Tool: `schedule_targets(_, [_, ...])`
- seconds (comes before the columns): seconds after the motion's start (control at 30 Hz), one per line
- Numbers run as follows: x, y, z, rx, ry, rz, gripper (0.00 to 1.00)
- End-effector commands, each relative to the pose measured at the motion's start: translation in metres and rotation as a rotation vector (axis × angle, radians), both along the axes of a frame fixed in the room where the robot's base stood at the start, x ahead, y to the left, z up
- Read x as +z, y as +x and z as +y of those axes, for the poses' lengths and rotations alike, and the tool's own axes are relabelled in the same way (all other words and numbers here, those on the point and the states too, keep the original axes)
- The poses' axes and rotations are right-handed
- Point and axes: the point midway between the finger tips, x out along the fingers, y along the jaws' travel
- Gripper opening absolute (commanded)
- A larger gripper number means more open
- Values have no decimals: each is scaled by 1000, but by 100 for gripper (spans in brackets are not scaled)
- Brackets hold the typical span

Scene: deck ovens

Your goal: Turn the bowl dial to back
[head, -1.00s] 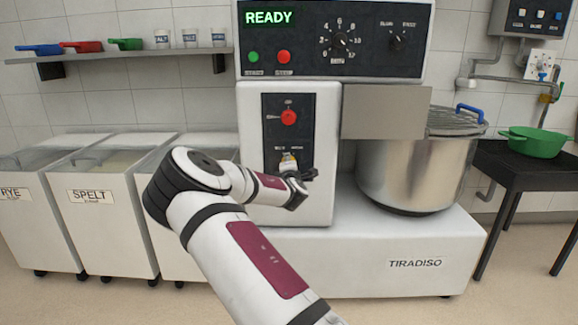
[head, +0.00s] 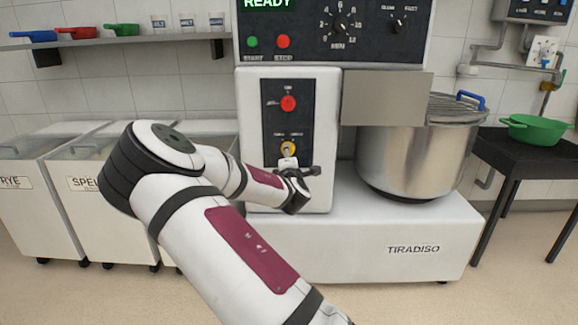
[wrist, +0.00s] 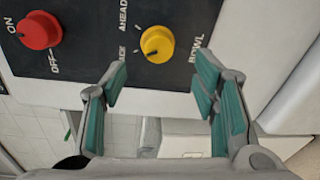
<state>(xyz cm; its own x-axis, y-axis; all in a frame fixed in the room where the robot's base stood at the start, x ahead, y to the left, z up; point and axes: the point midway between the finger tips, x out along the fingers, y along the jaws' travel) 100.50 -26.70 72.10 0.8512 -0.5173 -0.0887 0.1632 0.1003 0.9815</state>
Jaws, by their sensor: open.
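The bowl dial (wrist: 157,44) is a yellow knob on a black panel in the wrist view, with the labels BOWL and AHEAD beside it and another label partly hidden by a finger. In the head view the yellow dial (head: 288,149) is low on the mixer's front panel. My gripper (wrist: 160,85) is open, with teal-padded fingers apart on either side below the dial in the wrist view. Nothing is between them. In the head view my gripper (head: 297,172) is just below the dial, and my arm hides part of the panel's lower left.
A red knob (wrist: 39,31) marked ON and OFF is beside the yellow dial in the wrist view; it is above it in the head view (head: 288,103). The steel mixing bowl (head: 410,160) stands to the right, under a grey guard (head: 385,98). White flour bins (head: 95,205) are at left.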

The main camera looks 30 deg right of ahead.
Motion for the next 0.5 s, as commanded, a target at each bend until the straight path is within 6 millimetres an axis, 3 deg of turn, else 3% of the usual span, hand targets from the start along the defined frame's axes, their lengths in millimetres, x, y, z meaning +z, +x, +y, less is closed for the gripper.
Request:
schedule_targets(0.2, [2, -26, 17, 1, 2, 1, 54])
schedule_targets(0.5, [3, -34, 21, 0, 0, 1, 54])
